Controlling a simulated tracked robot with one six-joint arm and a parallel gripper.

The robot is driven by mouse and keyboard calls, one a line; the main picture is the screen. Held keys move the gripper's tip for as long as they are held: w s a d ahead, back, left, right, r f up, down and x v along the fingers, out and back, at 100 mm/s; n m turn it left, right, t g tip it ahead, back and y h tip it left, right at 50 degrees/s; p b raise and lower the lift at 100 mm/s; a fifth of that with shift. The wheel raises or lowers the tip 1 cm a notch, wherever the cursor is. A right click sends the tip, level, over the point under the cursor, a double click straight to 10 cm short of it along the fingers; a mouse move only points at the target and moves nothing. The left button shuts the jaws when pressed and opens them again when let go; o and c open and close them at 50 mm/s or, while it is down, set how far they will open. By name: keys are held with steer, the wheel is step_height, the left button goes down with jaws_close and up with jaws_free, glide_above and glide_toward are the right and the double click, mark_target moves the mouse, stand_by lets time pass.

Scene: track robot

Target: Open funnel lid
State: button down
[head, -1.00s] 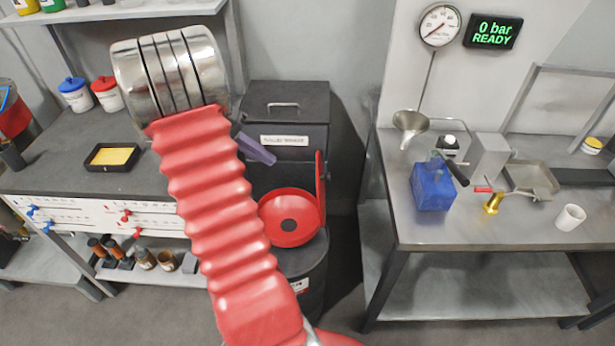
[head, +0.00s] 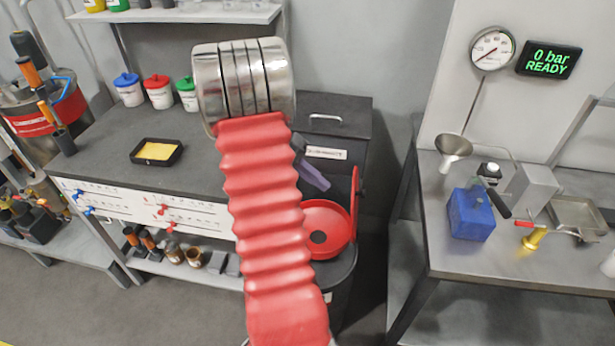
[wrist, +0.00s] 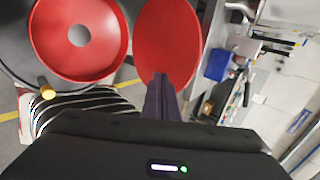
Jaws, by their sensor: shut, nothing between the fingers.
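The red funnel (head: 318,221) sits on a dark drum, its bowl open with a dark hole in the middle. Its red lid (head: 355,205) stands upright at the bowl's right side, nearly edge-on in the head view. In the wrist view the funnel bowl (wrist: 58,55) is upper left and the lid (wrist: 168,45) is a red disc beside it. My gripper (head: 325,186) has purple fingers, shut and empty, above and left of the lid in the head view. In the wrist view my gripper (wrist: 160,78) overlaps the lid's lower edge; I cannot tell whether they touch.
A dark labelled cabinet (head: 340,115) stands behind the funnel. A workbench on the left holds a black tray with a yellow pad (head: 157,151) and lidded jars. The steel table (head: 440,240) on the right holds a blue block (head: 470,214). Floor lies between.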

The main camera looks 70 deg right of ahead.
steer(key=s+d+f, duration=0.1)
steer(key=s, duration=0.5)
steer(key=shift+d+f, duration=0.15)
steer(key=shift+f, duration=0.05)
